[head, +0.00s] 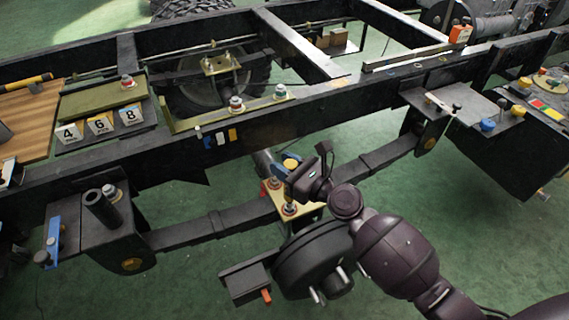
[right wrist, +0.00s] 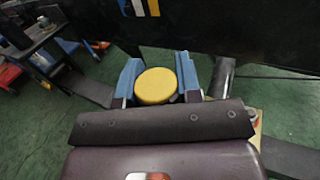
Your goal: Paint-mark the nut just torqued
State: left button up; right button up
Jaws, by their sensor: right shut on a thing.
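My right gripper (head: 285,168) is shut on a yellow-capped round thing (head: 291,163), perhaps a paint marker. In the right wrist view its yellow top (right wrist: 155,87) sits between the two blue fingers; its lower end is hidden. The gripper is above a gold plate (head: 311,209) on the axle. A nut (head: 289,209) stands at the plate's near edge and another (head: 275,183) at its left side, partly hidden. I cannot tell which nut was torqued or whether the marker touches one. My left gripper is not in view.
The black chassis rail (head: 330,110) runs just behind my right gripper. Leaf springs (head: 190,232) lie to either side. A grey shelf (head: 460,103) juts out at the right.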

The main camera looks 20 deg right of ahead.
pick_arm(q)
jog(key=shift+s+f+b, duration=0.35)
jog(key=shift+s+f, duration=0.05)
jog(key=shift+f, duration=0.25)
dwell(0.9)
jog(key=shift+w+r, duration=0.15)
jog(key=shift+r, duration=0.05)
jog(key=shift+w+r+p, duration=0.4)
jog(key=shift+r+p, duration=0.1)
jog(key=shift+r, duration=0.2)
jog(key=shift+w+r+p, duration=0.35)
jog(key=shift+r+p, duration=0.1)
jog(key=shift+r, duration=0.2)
